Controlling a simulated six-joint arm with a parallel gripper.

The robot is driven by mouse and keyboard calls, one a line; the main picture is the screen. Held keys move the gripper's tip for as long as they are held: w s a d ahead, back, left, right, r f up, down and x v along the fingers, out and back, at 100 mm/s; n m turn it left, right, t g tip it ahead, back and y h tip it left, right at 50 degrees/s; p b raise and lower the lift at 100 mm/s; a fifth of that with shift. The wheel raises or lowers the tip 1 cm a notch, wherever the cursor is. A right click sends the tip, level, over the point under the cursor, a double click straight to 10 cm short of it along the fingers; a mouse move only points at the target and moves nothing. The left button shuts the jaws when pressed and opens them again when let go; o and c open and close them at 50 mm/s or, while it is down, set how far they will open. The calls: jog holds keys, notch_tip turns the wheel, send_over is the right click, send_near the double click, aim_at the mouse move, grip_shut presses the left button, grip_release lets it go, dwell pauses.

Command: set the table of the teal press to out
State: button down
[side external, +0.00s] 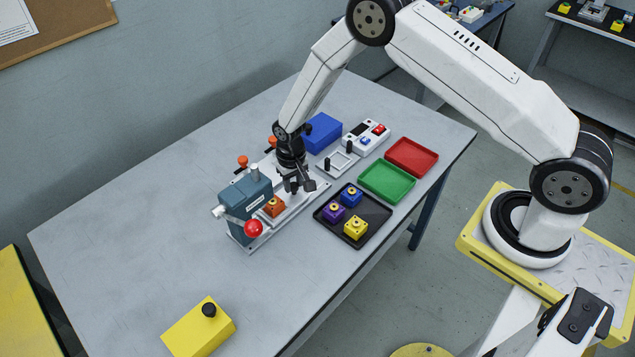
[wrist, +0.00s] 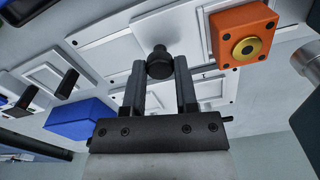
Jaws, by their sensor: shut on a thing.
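The teal press (side external: 248,197) stands on a light base plate, with a red ball handle (side external: 253,228) at its front. An orange block with a brass ring (side external: 274,206) sits beside the press head; it also shows in the wrist view (wrist: 243,34). My gripper (side external: 298,187) is just right of the press, low over the base plate. In the wrist view, my fingers (wrist: 159,70) are shut on a black knob (wrist: 160,63) that stands on the pale sliding table (wrist: 182,30). The orange block is to the right of the knob there. The press head partly hides the table in the side view.
A black tray (side external: 377,222) with blue, purple and yellow blocks lies to the right. Green (side external: 387,182) and red (side external: 412,157) trays, a blue box (side external: 322,132) and a button box (side external: 366,137) are beyond. A yellow box (side external: 198,328) stands near the front. The left tabletop is clear.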

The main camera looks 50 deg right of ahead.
jog(key=d, duration=0.7)
jog(key=shift+d, duration=0.1)
jog(key=shift+c, duration=1.8)
grip_release()
jog(key=shift+r, duration=0.1)
notch_tip(320, 180, up, 8)
